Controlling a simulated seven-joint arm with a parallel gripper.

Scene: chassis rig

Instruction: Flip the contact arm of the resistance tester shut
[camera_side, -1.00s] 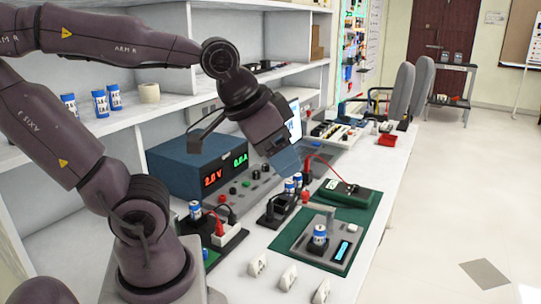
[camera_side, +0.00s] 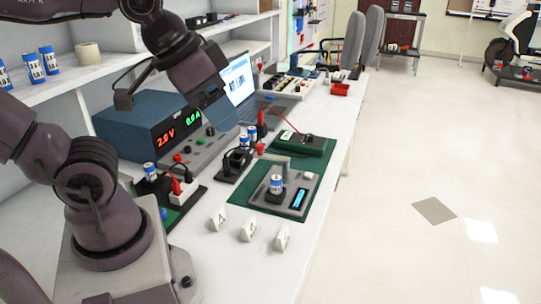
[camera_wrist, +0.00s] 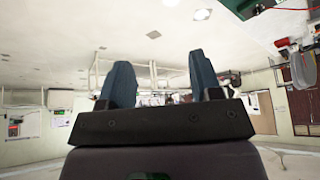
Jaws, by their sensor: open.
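The resistance tester (camera_side: 298,205) is a grey flat box with a blue display. It lies on a green mat (camera_side: 240,196) at the front of the bench in the side view. A blue and white cell (camera_side: 277,184) stands upright in its dark holder. The grey contact arm (camera_side: 281,162) appears raised at the tester's back, clear of the cell; its exact angle is hard to tell. My gripper (camera_side: 222,112) is above and behind the tester, left of it in the picture, touching nothing. In the wrist view my gripper (camera_wrist: 163,85) has its two blue fingers apart with nothing between them.
A blue power supply (camera_side: 128,121) with lit digits stands behind left. White tent cards (camera_side: 249,230) line the front. A laptop (camera_side: 237,78) stands behind my gripper.

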